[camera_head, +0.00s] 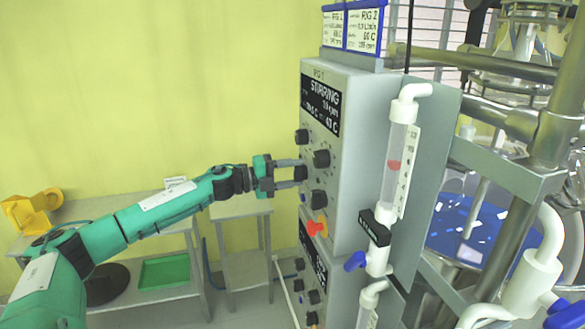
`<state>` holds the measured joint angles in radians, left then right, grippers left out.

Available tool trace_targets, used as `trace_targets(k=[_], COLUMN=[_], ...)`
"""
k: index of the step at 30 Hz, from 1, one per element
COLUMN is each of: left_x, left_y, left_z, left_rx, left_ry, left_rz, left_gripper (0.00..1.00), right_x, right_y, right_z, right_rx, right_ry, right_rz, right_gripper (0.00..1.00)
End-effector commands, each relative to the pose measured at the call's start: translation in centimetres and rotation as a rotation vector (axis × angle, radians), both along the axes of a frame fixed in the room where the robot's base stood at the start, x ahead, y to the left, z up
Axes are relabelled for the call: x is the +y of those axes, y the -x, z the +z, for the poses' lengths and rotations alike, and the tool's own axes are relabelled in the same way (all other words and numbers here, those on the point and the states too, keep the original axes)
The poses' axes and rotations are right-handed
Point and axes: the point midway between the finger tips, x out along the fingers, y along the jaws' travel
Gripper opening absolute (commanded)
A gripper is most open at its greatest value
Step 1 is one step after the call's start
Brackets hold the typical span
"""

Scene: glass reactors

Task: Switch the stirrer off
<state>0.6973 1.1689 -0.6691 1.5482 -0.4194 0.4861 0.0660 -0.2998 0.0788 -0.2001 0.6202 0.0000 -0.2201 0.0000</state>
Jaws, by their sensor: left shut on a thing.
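The grey control box (350,150) of the rig stands right of centre, with a black display (321,103) reading "STIRRING" on its front face. Several black knobs sit below the display, among them an upper left knob (301,136), a larger knob (321,158) and a lower knob (318,199). My right gripper is out of view.
A second panel (311,268) with knobs is below. A flow tube (397,165) with a red float and blue valve is on the box's side. Metal frame pipes (480,65) and glass vessels fill the right. Low tables (160,215) stand behind my left arm.

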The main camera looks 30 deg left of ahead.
Motion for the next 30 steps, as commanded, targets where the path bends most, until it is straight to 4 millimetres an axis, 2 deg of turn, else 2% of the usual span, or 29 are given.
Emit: trace_targets(k=[6,21,22,24,25,30], left_x=[0.06,0.03,0.03,0.03,0.03,0.01], left_y=[-0.01,-0.02,-0.02,-0.01,-0.01,-0.01], left_z=[0.00,-0.10,-0.10,-0.10,-0.09,-0.07], left_rx=[0.040,0.052,0.052,0.052,0.051,0.050], left_ry=[0.046,0.059,0.059,0.059,0.059,0.059], left_rz=[0.001,0.001,0.001,0.001,0.001,0.000], left_gripper=[0.24,0.24,0.51,0.65,0.69,0.69], right_x=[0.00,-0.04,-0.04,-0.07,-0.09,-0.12], right_y=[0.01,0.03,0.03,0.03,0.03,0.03], right_z=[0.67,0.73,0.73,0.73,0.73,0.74], right_rx=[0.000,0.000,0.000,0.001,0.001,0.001], right_ry=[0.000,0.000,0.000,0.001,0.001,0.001], right_rz=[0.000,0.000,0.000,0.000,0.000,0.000], right_gripper=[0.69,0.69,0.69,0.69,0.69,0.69])
